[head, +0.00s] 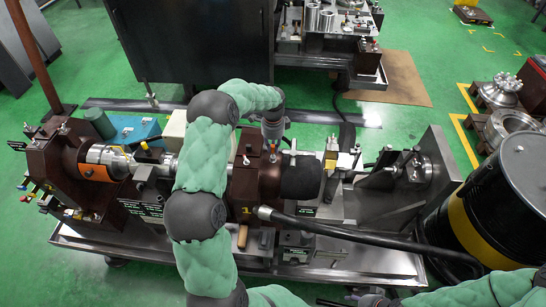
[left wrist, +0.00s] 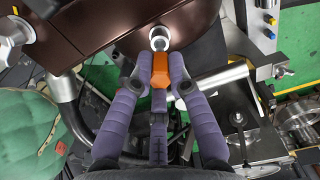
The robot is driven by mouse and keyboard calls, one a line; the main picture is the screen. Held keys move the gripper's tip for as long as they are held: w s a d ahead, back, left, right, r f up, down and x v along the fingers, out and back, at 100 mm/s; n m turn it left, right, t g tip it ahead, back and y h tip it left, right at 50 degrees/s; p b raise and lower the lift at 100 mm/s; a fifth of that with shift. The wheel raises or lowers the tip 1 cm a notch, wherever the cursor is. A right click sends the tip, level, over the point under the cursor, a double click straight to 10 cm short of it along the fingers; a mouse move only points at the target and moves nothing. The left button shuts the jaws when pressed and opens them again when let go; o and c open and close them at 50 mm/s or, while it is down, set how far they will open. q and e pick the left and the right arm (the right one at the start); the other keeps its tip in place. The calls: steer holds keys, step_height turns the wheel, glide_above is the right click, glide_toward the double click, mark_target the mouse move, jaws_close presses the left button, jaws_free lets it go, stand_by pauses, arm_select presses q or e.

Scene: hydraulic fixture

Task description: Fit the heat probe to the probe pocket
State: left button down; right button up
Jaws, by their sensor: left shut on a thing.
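My left gripper (head: 271,138) reaches over the brown housing in the middle of the bench in the head view. In the left wrist view its purple fingers (left wrist: 158,84) are shut on an orange piece, which appears to be the heat probe (left wrist: 160,69). A little of its orange also shows at the fingertips in the head view (head: 267,146). A bright metal collar, apparently the probe pocket (left wrist: 159,38), stands on the brown housing just beyond the orange end. Whether the probe's tip is inside it cannot be seen. My right gripper (head: 372,299) is partly visible at the bottom edge; its jaws are unclear.
The brown housing (head: 258,181) carries fittings and levers close to my left gripper. A thick black hose (head: 350,234) runs across the front right to a black and yellow drum (head: 497,200). A dark cabinet (head: 195,45) stands behind the bench.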

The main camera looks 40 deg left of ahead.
mark_target(273, 151)
arm_select(q)
steer(key=shift+f+b, duration=0.9)
steer(key=shift+f, duration=0.65)
stand_by(0.9)
steer(key=c, duration=1.1)
jaws_free()
step_height(273, 151, up, 12)
